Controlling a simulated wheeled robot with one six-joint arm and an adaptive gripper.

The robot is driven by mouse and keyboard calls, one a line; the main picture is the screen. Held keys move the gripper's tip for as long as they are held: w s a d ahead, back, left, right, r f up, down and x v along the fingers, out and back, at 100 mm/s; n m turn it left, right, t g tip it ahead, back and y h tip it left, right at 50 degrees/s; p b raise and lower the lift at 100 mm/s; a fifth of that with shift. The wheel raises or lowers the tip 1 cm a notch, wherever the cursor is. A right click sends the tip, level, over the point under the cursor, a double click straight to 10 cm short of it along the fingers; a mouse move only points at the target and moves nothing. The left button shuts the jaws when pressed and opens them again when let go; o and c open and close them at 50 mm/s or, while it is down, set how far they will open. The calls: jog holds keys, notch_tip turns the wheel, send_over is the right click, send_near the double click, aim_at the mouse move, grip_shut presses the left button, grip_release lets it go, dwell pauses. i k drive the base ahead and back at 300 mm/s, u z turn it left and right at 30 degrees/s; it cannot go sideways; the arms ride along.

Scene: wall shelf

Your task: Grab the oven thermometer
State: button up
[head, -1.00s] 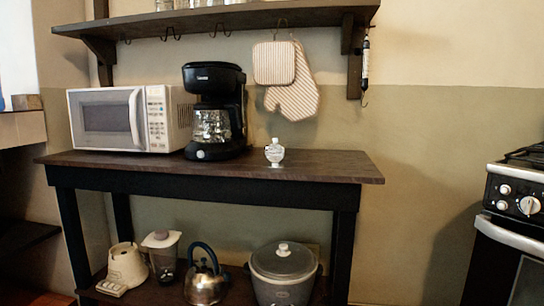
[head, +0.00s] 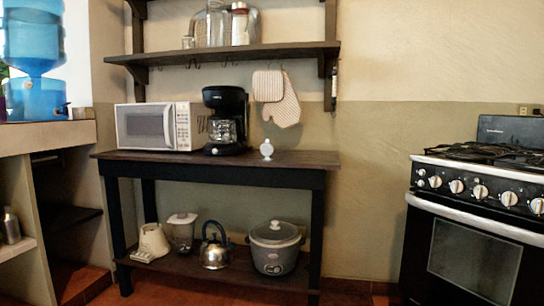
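A small pale silver-white object (head: 266,149) stands upright near the right part of the dark wooden table (head: 315,159). It has a rounded body on a small foot and may be the oven thermometer; it is too small to read a dial. A thin dark-and-light item (head: 334,86) hangs at the right shelf bracket; I cannot tell what it is. My gripper is not in view.
A microwave (head: 142,127) and black coffee maker (head: 225,104) stand left of the small object. Oven mitts (head: 284,108) hang above it from the shelf (head: 290,50). A stove (head: 475,235) stands at right. The tabletop right of the object is clear.

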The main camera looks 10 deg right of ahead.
aim_at(267, 148)
jog(key=u, duration=0.7)
jog(key=i, duration=0.45)
jog(key=u, duration=0.75)
jog(key=i, duration=1.8)
jog(key=z, duration=0.8)
